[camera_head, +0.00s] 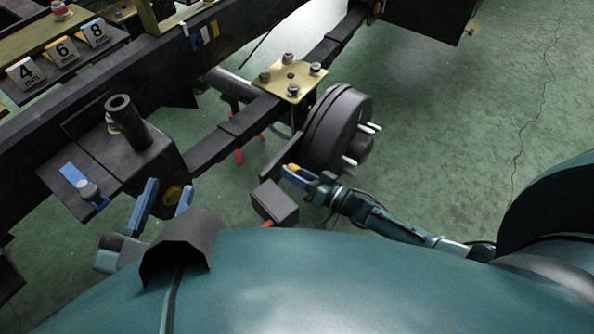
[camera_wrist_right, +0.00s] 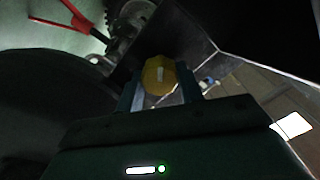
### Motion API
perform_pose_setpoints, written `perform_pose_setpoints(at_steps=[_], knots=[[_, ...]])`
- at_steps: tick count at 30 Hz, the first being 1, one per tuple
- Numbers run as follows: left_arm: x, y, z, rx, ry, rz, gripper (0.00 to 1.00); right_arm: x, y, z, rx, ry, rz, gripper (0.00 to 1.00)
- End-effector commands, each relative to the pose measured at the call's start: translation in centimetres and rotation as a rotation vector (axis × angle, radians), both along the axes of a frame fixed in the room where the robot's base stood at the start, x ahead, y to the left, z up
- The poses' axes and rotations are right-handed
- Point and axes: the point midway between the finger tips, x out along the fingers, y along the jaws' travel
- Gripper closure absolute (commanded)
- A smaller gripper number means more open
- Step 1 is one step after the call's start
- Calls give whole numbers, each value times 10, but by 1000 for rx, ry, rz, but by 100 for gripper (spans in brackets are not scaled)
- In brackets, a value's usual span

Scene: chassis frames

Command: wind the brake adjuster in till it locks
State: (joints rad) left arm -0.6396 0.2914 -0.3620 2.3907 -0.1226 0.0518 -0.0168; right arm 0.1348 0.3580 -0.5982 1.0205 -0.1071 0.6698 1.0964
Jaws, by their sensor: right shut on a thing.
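The brake adjuster is a yellow knob (camera_wrist_right: 160,75) with a pale mark across its face. It sits between the two blue fingers of my right gripper (camera_wrist_right: 161,88) in the right wrist view, and the gripper is shut on it. In the head view my right gripper (camera_head: 297,173) is beside the lower left of the dark brake drum (camera_head: 330,125), with a bit of the yellow knob (camera_head: 293,168) showing. My left gripper (camera_head: 168,192) has its blue fingers apart and empty, in front of a dark block with a brass disc.
A dark chassis rail (camera_head: 130,85) crosses the upper left. A brass plate (camera_head: 290,80) with several bolts lies on the axle. A red stand (camera_wrist_right: 84,20) shows behind the knob. Green floor (camera_head: 450,130) is open at right.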

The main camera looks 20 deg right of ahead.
Motion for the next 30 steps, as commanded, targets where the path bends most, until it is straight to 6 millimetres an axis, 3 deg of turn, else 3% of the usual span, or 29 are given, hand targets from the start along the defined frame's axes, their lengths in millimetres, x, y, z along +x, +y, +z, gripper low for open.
perform_pose_setpoints(at_steps=[12, 30], knots=[[1, 3, 1, 14, -3, 10, 64, 0, -1, -1, 234, 185, -1, 85], [1, 2, 0, 12, 0, 10, 64, 0, -1, -1, 245, 192, -2, 85]])
